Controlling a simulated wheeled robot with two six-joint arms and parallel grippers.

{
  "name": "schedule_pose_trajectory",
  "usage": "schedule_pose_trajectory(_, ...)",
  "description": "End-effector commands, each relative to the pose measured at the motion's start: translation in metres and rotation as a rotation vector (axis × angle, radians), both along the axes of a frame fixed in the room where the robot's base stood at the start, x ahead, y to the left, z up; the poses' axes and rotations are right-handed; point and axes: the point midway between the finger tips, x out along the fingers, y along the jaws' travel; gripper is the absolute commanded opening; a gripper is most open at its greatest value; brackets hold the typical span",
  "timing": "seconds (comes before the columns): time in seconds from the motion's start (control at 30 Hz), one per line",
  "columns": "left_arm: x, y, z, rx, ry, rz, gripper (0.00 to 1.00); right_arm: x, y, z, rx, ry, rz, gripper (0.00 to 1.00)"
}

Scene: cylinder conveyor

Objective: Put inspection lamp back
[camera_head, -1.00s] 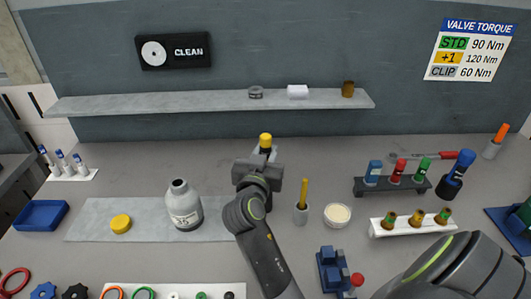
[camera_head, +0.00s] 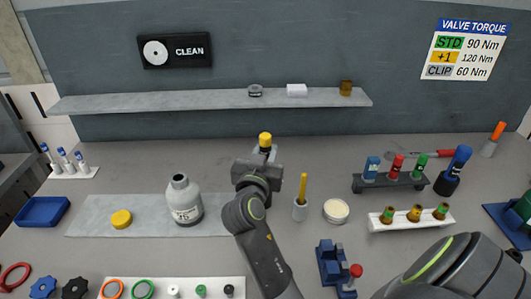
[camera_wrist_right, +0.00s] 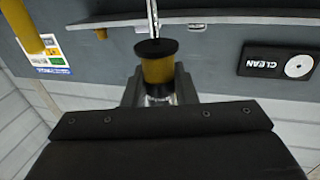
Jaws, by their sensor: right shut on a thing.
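My right gripper (camera_head: 262,160) is shut on a yellow-and-black lamp-like thing (camera_head: 265,139), held upright near the middle of the bench. I take it for the inspection lamp. In the right wrist view the lamp (camera_wrist_right: 157,70) shows a yellow body, a black collar and a thin metal rod, with the jaws on either side of it. The gripper hides part of it in the head view, and I cannot tell whether it touches the bench. My left gripper is not in view.
A grey bottle (camera_head: 185,203) stands left of the gripper on a grey mat (camera_head: 95,215). A grey cup with a yellow stick (camera_head: 301,190) and a round dish (camera_head: 336,211) are close on the right. A rack (camera_head: 390,185) and a shelf (camera_head: 210,100) stand farther back.

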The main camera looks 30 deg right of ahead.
Motion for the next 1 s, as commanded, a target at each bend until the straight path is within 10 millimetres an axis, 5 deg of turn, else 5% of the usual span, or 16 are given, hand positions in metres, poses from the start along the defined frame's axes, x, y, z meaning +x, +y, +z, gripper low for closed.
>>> schedule_pose_trajectory(0.03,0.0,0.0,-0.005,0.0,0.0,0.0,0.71,0.0,-0.001,-0.012,0.005,0.018,-0.002,0.0)
schedule_pose_trajectory(1.0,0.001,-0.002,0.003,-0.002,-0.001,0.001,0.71,0.015,-0.01,-0.001,0.009,0.022,0.0,0.0)
